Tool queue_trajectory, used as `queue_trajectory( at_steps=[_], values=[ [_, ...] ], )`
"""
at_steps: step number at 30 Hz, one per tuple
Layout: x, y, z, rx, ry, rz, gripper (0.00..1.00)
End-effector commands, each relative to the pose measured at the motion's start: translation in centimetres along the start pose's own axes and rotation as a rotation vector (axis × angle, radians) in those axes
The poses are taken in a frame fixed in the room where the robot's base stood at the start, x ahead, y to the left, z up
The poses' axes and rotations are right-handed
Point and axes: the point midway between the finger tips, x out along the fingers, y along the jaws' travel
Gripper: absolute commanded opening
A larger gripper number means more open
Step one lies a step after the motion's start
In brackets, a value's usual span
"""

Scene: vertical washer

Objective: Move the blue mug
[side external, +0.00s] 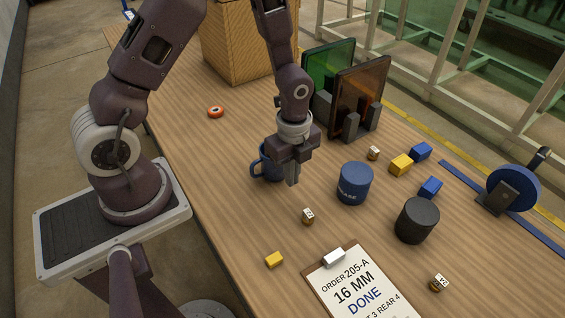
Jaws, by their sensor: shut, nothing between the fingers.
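The blue mug (265,164) stands on the wooden table, partly hidden behind my gripper, with its handle showing on the left. My gripper (292,180) points down just in front and to the right of the mug in the side view. Its fingers are shut with nothing between them. Whether the fingers touch the mug cannot be told from this angle.
A blue cylinder (354,184) and a black cylinder (417,220) stand to the right. Small blocks and dice lie around, including a die (308,216). Upright green and amber panels (358,95) and a wooden box (235,45) stand behind. A clipboard (352,285) lies in front.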

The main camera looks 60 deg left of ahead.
Motion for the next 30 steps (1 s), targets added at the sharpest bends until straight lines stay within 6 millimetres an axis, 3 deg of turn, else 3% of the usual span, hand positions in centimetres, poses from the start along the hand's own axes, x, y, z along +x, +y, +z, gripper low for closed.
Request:
queue_trajectory(
  at_steps=[3,7,21,23,30],
  values=[
    [-0.2,0.0,2.2,-0.008,0.000,-0.002,0.00],
    [-0.3,-0.1,3.5,-0.005,0.000,-0.002,0.00],
    [-0.3,-0.1,4.5,-0.007,0.000,-0.002,0.00],
    [-0.3,-0.1,5.5,-0.009,0.001,-0.003,0.00],
    [-0.3,-0.1,12.5,-0.014,0.000,-0.004,0.00]
  ],
)
